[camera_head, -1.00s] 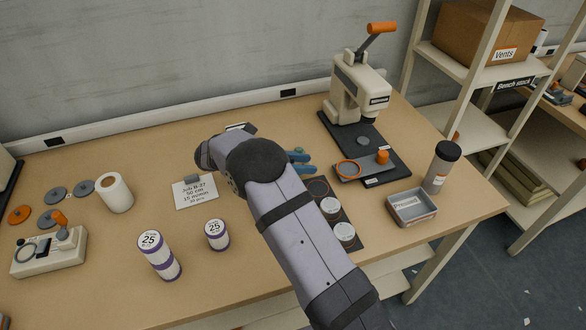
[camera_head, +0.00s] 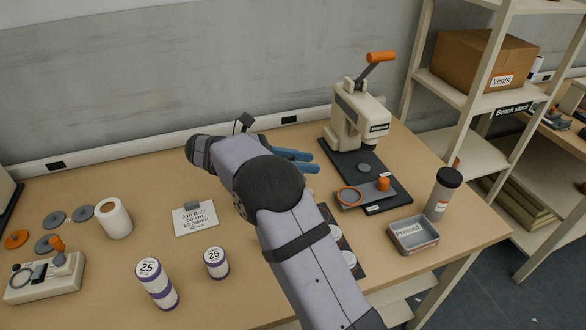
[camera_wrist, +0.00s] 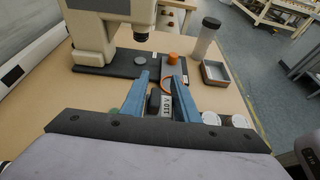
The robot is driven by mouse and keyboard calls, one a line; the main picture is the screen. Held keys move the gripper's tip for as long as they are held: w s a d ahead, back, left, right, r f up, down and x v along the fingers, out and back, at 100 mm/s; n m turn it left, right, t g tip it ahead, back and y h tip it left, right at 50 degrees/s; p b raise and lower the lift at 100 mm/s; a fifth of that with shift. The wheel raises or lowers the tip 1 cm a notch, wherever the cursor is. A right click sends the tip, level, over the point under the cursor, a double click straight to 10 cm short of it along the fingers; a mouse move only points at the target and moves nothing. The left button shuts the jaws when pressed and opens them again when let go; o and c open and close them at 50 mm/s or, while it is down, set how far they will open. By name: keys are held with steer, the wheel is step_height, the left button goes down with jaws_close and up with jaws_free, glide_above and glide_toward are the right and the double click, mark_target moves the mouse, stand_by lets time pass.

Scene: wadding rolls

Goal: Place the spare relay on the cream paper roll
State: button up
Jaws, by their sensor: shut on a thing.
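My gripper (camera_wrist: 160,84) shows two blue fingers in the wrist view. They are shut on a dark block with a white "110 V" label, which looks like the spare relay (camera_wrist: 167,105). In the head view the blue fingers (camera_head: 293,160) are over the bench, left of the press and well to the right of the roll. The relay is hidden there behind my arm.
Between roll and gripper are a job card (camera_head: 195,218) and purple-banded rolls (camera_head: 156,285), (camera_head: 216,263). A small cream device (camera_head: 45,278) and flat discs (camera_head: 54,221) are near the roll. The press (camera_head: 357,115), grey tray (camera_head: 413,236) and capped cylinder (camera_head: 442,195) stand right.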

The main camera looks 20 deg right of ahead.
steer(key=w+a+r+n+t+p, duration=0.1)
steer(key=a+r+n+t+p, duration=0.15)
steer(key=a+r, duration=0.45)
steer(key=a+r+n+t+p, duration=0.2)
steer(key=a+r+t+p, duration=0.15)
steer(key=a, duration=0.65)
steer(key=w+a+r+n+t+y+p, duration=0.2)
steer(key=w+a+n+t+y, duration=0.5)
steer(key=a, duration=0.6)
steer(key=w+a+f+n+y, duration=0.1)
steer(key=a+f+n+y, duration=0.2)
steer(key=a+n+y, duration=1.35)
steer(key=a+f+m+h+b, duration=0.3)
steer(key=a+f+m+h, duration=0.1)
steer(key=f, duration=0.6)
steer(key=shift+w+a+m+h, duration=0.15)
steer(key=shift+a+m+h, duration=0.1)
steer(key=shift+m+h, duration=0.45)
steer(key=shift+f, duration=0.25)
steer(key=o, duration=1.1)
steer(key=shift+c, duration=0.2)
steer(key=shift+r, duration=0.2)
